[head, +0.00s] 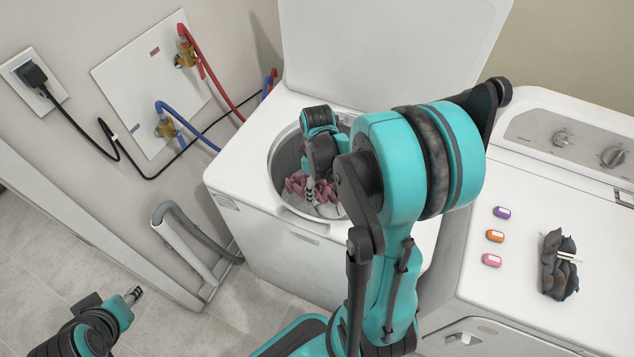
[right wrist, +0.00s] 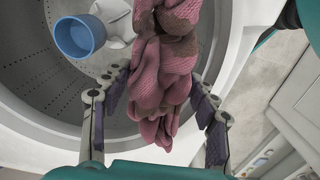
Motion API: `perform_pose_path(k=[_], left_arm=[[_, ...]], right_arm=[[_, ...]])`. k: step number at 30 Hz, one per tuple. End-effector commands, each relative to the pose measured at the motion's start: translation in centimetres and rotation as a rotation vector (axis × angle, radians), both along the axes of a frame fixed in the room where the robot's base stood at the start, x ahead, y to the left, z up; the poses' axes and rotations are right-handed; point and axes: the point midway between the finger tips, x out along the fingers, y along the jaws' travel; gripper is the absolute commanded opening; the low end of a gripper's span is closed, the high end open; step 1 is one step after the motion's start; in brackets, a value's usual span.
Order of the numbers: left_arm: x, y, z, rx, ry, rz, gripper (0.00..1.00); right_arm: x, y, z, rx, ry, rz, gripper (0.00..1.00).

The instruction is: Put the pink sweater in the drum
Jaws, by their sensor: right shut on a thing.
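The pink sweater (head: 298,184) is a crumpled bundle at the opening of the top-load washer. In the right wrist view the sweater (right wrist: 165,70) hangs between the fingers of my right gripper (right wrist: 158,100), which is shut on it. In the head view my right gripper (head: 311,190) points down at the drum opening, partly hidden by its own arm. The grey perforated drum (right wrist: 45,70) lies below the sweater; I cannot tell whether the cloth touches it. My left gripper (head: 133,296) is at the lower left, away from the washer; its jaws are unclear.
The washer lid (head: 390,50) stands open behind the drum. A blue cup (right wrist: 75,37) sits by the white agitator (right wrist: 118,22). A dryer (head: 560,200) at right carries a dark cloth (head: 558,275) and three small coloured boxes (head: 495,236). A grey hose (head: 190,225) stands left of the washer.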

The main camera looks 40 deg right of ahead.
Motion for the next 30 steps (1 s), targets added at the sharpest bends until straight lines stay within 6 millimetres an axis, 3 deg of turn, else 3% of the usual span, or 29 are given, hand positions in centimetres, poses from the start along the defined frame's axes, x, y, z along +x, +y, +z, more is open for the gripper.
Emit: perform_pose_path(k=[1, 15, 21, 30], left_arm=[[0.0, 0.0, -1.6, 0.000, 0.000, 0.000, 0.40], [0.0, 0.0, -9.5, 0.000, 0.000, 0.000, 0.40], [0.0, 0.0, -11.5, 0.000, 0.000, 0.000, 0.40], [0.0, 0.0, -12.0, 0.000, 0.000, 0.000, 0.40]], right_arm=[[0.0, 0.0, -1.8, 0.000, 0.000, 0.000, 0.17], [0.0, 0.0, -11.3, 0.000, 0.000, -0.001, 0.17], [0.0, 0.0, -13.7, 0.000, 0.000, -0.001, 0.17], [0.0, 0.0, -14.3, 0.000, 0.000, -0.001, 0.17]])
